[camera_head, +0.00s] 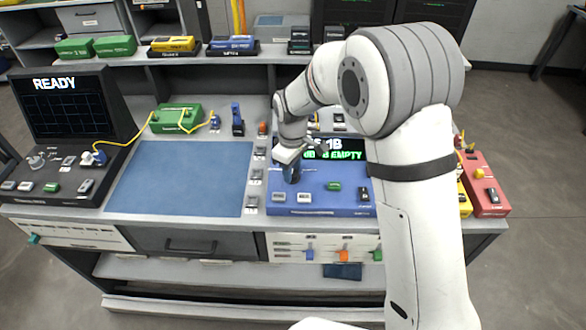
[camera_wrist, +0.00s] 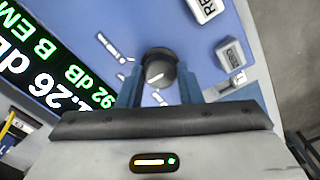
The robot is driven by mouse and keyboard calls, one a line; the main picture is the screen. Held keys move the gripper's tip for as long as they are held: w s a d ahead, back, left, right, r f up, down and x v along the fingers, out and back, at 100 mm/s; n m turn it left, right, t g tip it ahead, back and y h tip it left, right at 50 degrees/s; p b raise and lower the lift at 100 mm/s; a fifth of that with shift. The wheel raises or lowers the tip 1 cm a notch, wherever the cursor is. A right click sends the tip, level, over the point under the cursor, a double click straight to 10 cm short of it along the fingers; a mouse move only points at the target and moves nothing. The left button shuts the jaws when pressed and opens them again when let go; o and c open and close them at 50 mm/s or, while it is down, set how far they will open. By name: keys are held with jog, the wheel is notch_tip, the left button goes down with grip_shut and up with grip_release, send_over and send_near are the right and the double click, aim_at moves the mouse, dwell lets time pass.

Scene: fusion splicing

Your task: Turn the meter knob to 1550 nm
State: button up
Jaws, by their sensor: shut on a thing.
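The blue meter (camera_head: 320,208) stands on the bench right of the mat, its dark screen (camera_head: 335,149) lit with green and white text, partly hidden by my arm. My gripper (camera_head: 291,174) is down at the left part of its panel. In the wrist view my gripper (camera_wrist: 158,84) has its two blue fingers shut on the sides of the round dark knob (camera_wrist: 158,66). A pale pointer mark shows on the knob's top. Small white labels (camera_wrist: 108,45) lie around the knob, too small to read. In the head view the gripper hides the knob.
Buttons (camera_wrist: 230,53) sit on the panel near the knob. A blue mat (camera_head: 180,178) and a black machine reading READY (camera_head: 62,120) are to the left. A red box (camera_head: 485,185) stands right of my arm.

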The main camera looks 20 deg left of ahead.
aim_at(293, 172)
jog(key=m+b, duration=0.1)
jog(key=m, duration=0.3)
jog(key=shift+m, duration=0.3)
jog(key=shift+r+m+b, duration=0.1)
jog(key=shift+m+b, duration=0.2)
jog(key=shift+m, duration=2)
jog(key=shift+w, duration=0.1)
jog(key=o, duration=1)
notch_tip(293, 172, up, 8)
jog(key=shift+f, duration=0.15)
jog(key=shift+d, duration=0.1)
